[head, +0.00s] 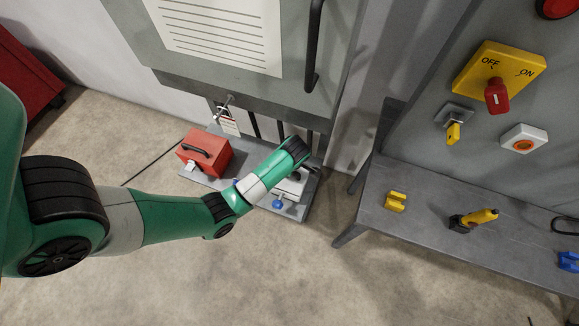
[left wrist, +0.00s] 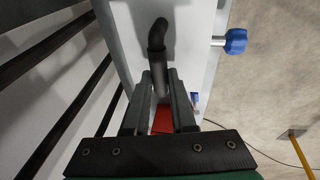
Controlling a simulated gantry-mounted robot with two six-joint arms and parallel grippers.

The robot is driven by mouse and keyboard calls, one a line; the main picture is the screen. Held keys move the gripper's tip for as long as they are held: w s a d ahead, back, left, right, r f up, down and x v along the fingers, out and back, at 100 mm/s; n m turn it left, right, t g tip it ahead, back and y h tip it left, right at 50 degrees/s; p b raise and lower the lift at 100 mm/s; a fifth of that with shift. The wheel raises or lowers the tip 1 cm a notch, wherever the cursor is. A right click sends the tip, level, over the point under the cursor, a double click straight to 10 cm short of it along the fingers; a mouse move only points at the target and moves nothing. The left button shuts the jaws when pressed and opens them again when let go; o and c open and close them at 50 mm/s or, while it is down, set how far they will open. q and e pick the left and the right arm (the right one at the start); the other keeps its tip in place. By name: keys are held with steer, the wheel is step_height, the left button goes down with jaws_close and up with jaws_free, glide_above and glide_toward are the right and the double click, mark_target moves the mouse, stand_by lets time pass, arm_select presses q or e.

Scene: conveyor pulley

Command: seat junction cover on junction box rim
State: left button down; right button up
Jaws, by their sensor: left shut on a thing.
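My left arm reaches in from the left in the head view, and its wrist (head: 292,152) is over a pale box-like part (head: 291,187) on a grey shelf. The arm hides the fingertips there. In the left wrist view my left gripper (left wrist: 160,82) is shut on a black bent handle (left wrist: 157,38), which stands out in front of a pale grey-white surface (left wrist: 191,38). I cannot tell which part of this surface is the junction cover and which is the box rim. A blue knob (left wrist: 236,41) sticks out at its right side. My right gripper is not in view.
A red toolbox (head: 205,152) stands on the shelf (head: 232,184) left of the wrist. A grey cabinet (head: 180,78) hangs above. At right, a bench (head: 430,228) holds a yellow-black tool (head: 474,219) and a yellow part (head: 395,201). The floor in front is clear.

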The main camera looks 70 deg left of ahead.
arm_select(q)
steer(key=shift+f+b, duration=1.2)
steer(key=shift+f, duration=0.1)
stand_by(1.3)
steer(key=c, duration=0.7)
jaws_free()
steer(key=shift+o, duration=0.2)
steer(key=p+v, duration=0.6)
steer(key=v, duration=0.5)
steer(key=shift+r, duration=0.3)
steer(key=shift+d, duration=0.15)
